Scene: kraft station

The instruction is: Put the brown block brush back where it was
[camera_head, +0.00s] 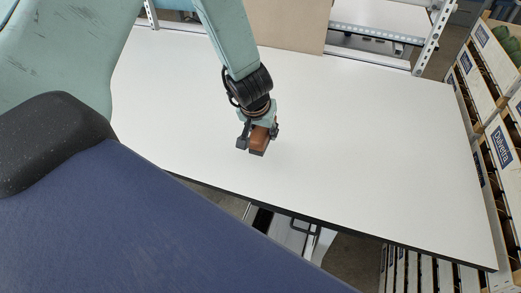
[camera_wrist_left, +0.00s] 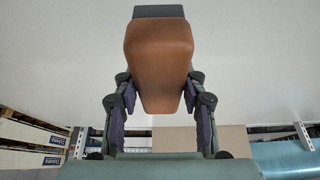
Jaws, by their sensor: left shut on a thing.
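The brown block brush (camera_head: 259,139) is in my left gripper (camera_head: 258,136), over the white table (camera_head: 370,150) near its front edge in the head view. In the left wrist view the brush (camera_wrist_left: 158,60) has a smooth brown body with a dark grey part (camera_wrist_left: 158,11) at its far end. The fingers of my left gripper (camera_wrist_left: 160,98) are shut on its two sides. I cannot tell whether the brush touches the tabletop. My right gripper is not in view.
The tabletop is bare around the gripper, with wide free room to the right. A brown board (camera_head: 288,25) stands at the back edge beside a metal frame (camera_head: 432,38). Labelled crates (camera_head: 500,140) are stacked beyond the right edge.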

